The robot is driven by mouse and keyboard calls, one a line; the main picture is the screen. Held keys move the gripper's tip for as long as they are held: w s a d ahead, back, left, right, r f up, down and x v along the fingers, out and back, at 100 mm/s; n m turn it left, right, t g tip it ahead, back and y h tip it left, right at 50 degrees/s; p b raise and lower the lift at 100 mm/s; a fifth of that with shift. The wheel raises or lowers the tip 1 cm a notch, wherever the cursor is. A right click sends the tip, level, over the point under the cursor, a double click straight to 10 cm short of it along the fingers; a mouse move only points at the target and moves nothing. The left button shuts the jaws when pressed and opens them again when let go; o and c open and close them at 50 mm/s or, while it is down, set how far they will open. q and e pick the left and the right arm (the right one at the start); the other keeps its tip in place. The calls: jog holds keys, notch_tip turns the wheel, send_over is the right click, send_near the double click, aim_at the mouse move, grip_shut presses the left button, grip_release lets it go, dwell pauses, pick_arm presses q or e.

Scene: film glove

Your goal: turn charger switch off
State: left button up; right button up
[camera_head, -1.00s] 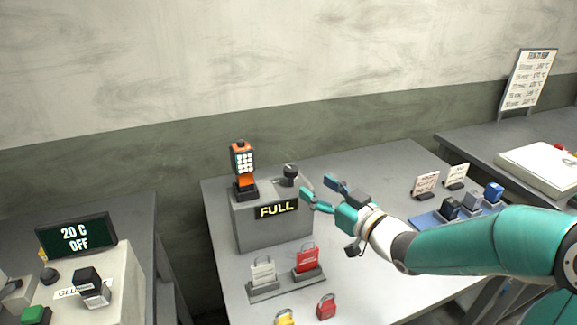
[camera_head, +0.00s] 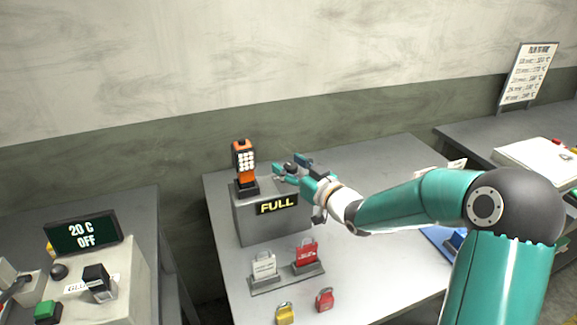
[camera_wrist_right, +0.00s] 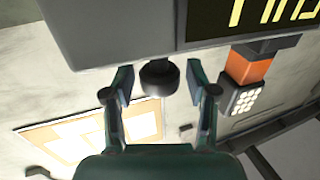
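The charger is a grey box (camera_head: 262,226) on the middle table, with a lit display (camera_head: 277,204) reading FULL on its front. An orange device with a light keypad face (camera_head: 243,158) stands upright in its black holder on the box. The black round switch knob (camera_wrist_right: 159,77) sits beside it and is partly hidden by my gripper in the head view. My right gripper (camera_head: 291,171) is at the top of the box. In the right wrist view its open fingers (camera_wrist_right: 160,84) stand on either side of the knob, with gaps showing. My left gripper is not in view.
White (camera_head: 263,265) and red (camera_head: 307,252) padlock-shaped tags stand in a rack before the charger. Yellow (camera_head: 285,313) and red (camera_head: 325,299) padlocks lie nearer. A panel (camera_head: 82,235) reading 20 C OFF is at left.

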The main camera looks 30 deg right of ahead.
jog(key=c, duration=0.9)
jog(key=shift+d+r+n+y, duration=0.15)
jog(key=shift+n+y, duration=0.45)
jog(key=shift+y, duration=0.4)
jog(key=shift+c, duration=0.2)
jog(key=shift+n+y, duration=0.3)
jog(key=shift+y, duration=0.1)
jog(key=n+y+p, duration=0.1)
jog(key=n+g+y+p, duration=0.1)
jog(key=y, duration=0.1)
jog(key=shift+r+g+p, duration=0.2)
jog(key=shift+g+p, duration=0.1)
jog(key=shift+p, duration=0.05)
jog(key=n+g+y+p, duration=0.1)
jog(key=y, duration=0.1)
jog(key=shift+f+n+y, duration=0.15)
jog(key=shift+n+y, duration=0.15)
jog(key=shift+n, duration=0.1)
jog(key=o, duration=1.2)
jog(key=shift+f, duration=0.15)
jog(key=shift+c, duration=0.2)
